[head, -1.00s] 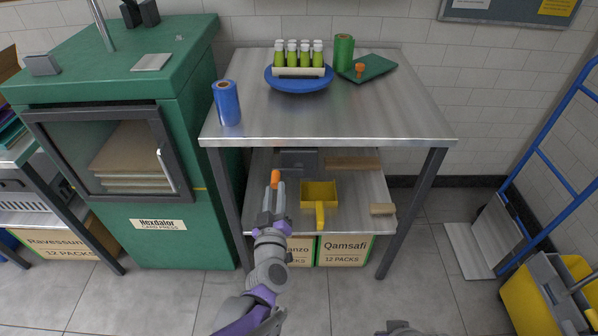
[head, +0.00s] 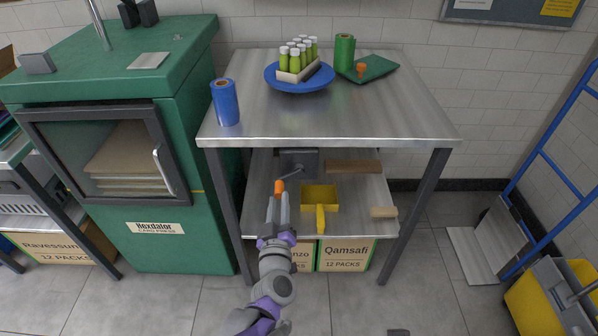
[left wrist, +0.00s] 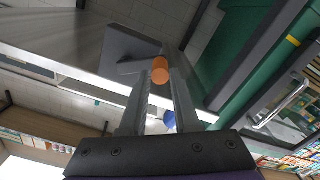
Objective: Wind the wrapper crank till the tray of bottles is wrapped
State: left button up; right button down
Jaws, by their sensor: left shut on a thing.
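A pale tray (head: 299,74) of green bottles (head: 298,57) with white caps stands on a blue turntable (head: 300,88) at the back of the steel table. The tray sits at an angle, its right end farther back. No wrap shows around the bottles. Below, a grey crank box (head: 300,161) on the lower shelf has an arm with an orange knob (head: 279,187). My left gripper (head: 278,203) is shut on this knob. In the left wrist view the knob (left wrist: 160,71) sits between the fingertips (left wrist: 160,85). My right gripper is not in view.
A blue roll (head: 226,102) stands at the table's left edge. A green roll (head: 344,54) and a green plate with an orange peg (head: 361,71) are behind right. A yellow scoop (head: 320,198) and wooden blocks (head: 352,167) lie on the lower shelf.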

pick_arm(q)
jog(key=shift+d+f, duration=0.4)
jog(key=shift+f, duration=0.1)
jog(key=shift+d, duration=0.1)
